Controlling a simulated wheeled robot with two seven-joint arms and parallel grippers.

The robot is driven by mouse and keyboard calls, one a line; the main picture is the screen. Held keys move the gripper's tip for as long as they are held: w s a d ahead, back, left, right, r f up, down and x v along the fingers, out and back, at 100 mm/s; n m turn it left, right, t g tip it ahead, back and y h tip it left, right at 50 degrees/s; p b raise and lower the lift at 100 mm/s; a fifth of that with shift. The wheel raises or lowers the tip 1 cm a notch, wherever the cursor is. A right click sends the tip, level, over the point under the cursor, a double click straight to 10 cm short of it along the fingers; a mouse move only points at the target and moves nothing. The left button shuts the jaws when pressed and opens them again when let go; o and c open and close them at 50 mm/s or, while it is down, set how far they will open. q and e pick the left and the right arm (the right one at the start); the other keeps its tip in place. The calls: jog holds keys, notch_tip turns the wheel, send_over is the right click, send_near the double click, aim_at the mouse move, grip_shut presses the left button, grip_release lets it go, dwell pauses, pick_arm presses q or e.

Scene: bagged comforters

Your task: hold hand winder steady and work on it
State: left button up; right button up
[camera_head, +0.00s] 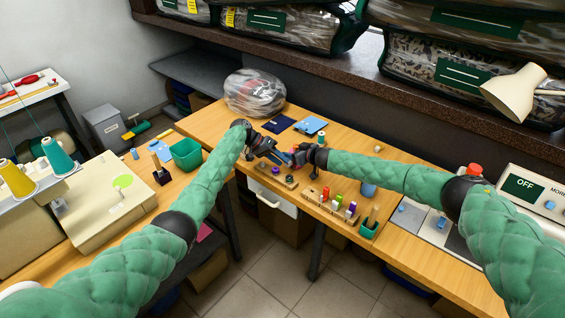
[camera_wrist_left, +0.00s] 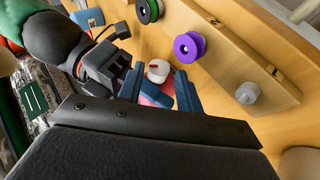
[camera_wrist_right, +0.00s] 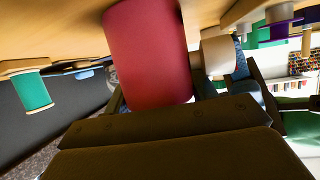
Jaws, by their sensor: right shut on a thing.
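My left gripper (camera_head: 272,152) and right gripper (camera_head: 292,158) meet over the wooden table. No hand winder shows clearly as a whole. A red cylinder (camera_wrist_right: 148,52) with a white roller (camera_wrist_right: 218,56) beside it is at my right fingers, which are shut on it. In the left wrist view, a white rounded piece with a red mark (camera_wrist_left: 158,71) and pink material (camera_wrist_left: 152,96) lie between or just beyond my left fingers (camera_wrist_left: 160,95). These stand apart, and I see no clear grip. My right gripper also comes in there from the upper left.
A wooden rack (camera_head: 331,208) of coloured spools stands at the table's front. A purple spool (camera_wrist_left: 189,47) is near my left fingers. Bagged comforters (camera_head: 290,30) fill the shelf above.

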pick_arm(q)
jog(key=shift+x, duration=0.9)
jog(key=c, duration=0.7)
jog(key=shift+s+d+r+m+t+y, duration=0.1)
jog(key=shift+m+t+y, duration=0.1)
jog(key=shift+t+y, duration=0.45)
jog(key=shift+s+d+r+m+t+y, duration=0.1)
jog(key=shift+m+t+y, duration=0.2)
jog(key=shift+y, duration=0.65)
jog(key=shift+s+d+r+m+t+y, duration=0.1)
jog(key=shift+t+y, duration=0.45)
jog(key=shift+y, duration=0.25)
